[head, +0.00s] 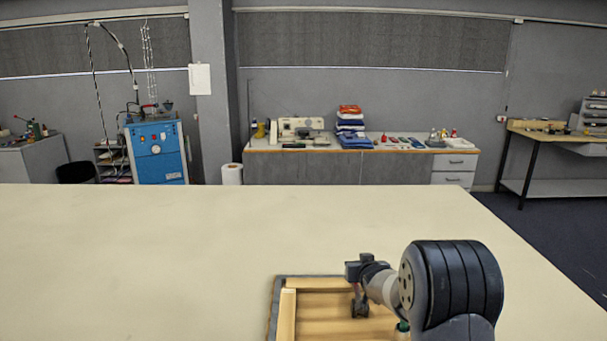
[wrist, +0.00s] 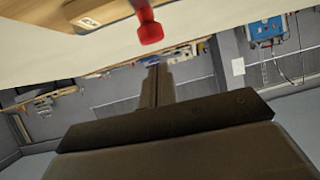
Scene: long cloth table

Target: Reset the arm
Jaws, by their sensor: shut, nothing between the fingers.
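My gripper (head: 360,309) hangs over a light wooden crate (head: 288,315) at the near edge of the cloth table (head: 150,260). Its fingers are together with nothing between them. In the wrist view my gripper (wrist: 154,72) shows as a dark closed shape pointing up the picture, and the view is tilted and upside down. The rest of my arm covers the right part of the crate in the head view.
A red-ended object (wrist: 149,30) shows near the fingers in the wrist view; I cannot tell what it is. A grey edge (head: 273,310) borders the crate. The table's left and middle are bare. A bench (head: 300,167) with goods and a blue machine (head: 157,150) stand beyond.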

